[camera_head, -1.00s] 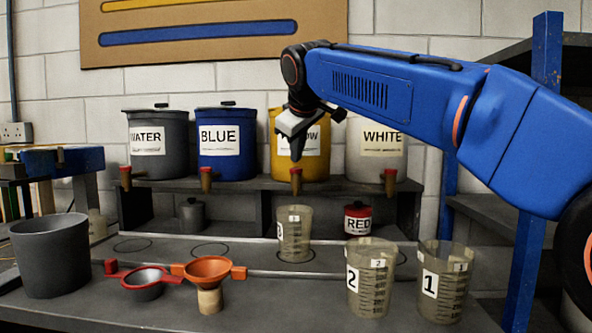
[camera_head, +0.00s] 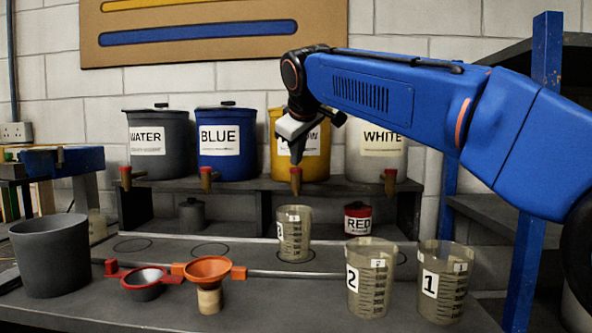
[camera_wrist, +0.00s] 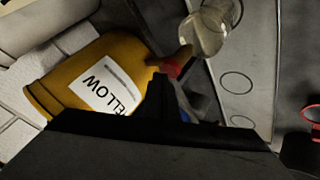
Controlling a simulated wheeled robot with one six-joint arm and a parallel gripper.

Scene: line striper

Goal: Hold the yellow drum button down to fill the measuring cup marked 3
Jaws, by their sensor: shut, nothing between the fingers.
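The yellow drum (camera_head: 283,168) stands on the shelf between the blue and white drums, its label partly hidden by my gripper (camera_head: 296,158). My gripper is shut and empty, pointing down just above the drum's spout and button (camera_head: 296,176). In the wrist view the fingertips (camera_wrist: 160,82) lie close to the red button (camera_wrist: 172,68); I cannot tell whether they touch it. The clear measuring cup marked 3 (camera_head: 294,240) stands upright below the yellow drum's spout. The cup also shows in the wrist view (camera_wrist: 208,32). I cannot make out any yellow liquid in it.
Cups marked 2 (camera_head: 369,285) and 1 (camera_head: 442,285) stand at the front right. A red tin (camera_head: 358,218) sits under the shelf. An orange funnel (camera_head: 208,269), a red-handled strainer (camera_head: 145,287) and a grey bucket (camera_head: 50,262) stand at the left. Water, blue and white drums flank the yellow one.

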